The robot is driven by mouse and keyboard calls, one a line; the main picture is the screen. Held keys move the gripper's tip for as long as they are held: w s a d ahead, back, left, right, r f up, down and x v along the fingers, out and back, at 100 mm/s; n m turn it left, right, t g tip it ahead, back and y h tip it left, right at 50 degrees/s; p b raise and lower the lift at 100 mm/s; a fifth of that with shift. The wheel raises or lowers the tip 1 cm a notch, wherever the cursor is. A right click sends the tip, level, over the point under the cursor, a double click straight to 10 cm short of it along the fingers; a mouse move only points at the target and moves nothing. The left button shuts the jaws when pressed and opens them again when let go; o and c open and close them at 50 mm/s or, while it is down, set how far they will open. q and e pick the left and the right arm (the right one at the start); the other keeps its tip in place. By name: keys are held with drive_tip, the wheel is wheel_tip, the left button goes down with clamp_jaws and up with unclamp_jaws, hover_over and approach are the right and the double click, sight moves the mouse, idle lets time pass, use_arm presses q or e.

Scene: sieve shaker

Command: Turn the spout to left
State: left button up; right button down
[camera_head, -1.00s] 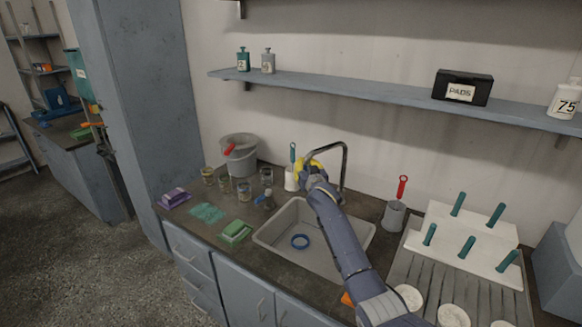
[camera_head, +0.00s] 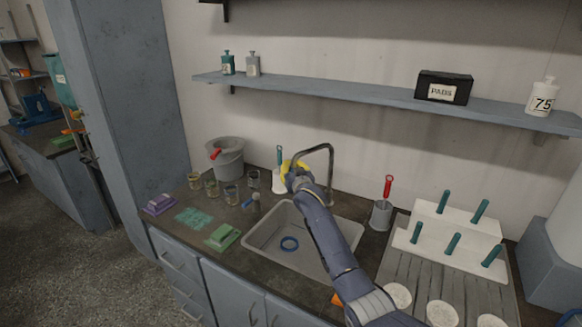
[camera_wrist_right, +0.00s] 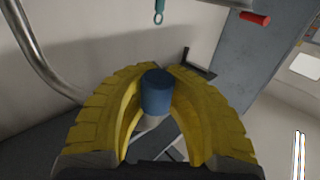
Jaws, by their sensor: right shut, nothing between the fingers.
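The spout is a thin metal gooseneck (camera_head: 331,165) rising behind the sink (camera_head: 253,240). Its arch leans left, and its lower free end is hidden at my right gripper. My right gripper (camera_head: 291,168) has yellow fingers and is beside the left end of the arch. In the right wrist view, the yellow fingers (camera_wrist_right: 158,105) curve toward each other, shut and empty. A blue cylinder (camera_wrist_right: 156,92) shows at them; I cannot tell what it belongs to. A bent metal tube (camera_wrist_right: 40,65) runs down the left side and passes behind the left finger. My left gripper is out of view.
Jars (camera_head: 231,194) and a grey bucket (camera_head: 226,158) stand left of the sink. A white holder with a teal handle (camera_head: 279,180) is close behind my gripper. A grey cup with a red handle (camera_head: 381,214) stands right. A shelf (camera_head: 350,97) runs above.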

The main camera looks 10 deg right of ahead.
drive_tip(key=c, duration=2.2)
unclamp_jaws()
drive_tip(key=shift+a+f, duration=0.1)
drive_tip(key=shift+a, duration=0.5)
drive_tip(key=c, duration=1.7)
unclamp_jaws()
drive_tip(key=shift+a, duration=0.1)
drive_tip(key=o, duration=0.4)
drive_tip(key=shift+o, duration=0.8)
drive_tip(key=shift+d, duration=0.3)
drive_tip(key=s, duration=1.2)
drive_tip(key=shift+d, duration=0.2)
drive_tip(key=shift+o, duration=0.2)
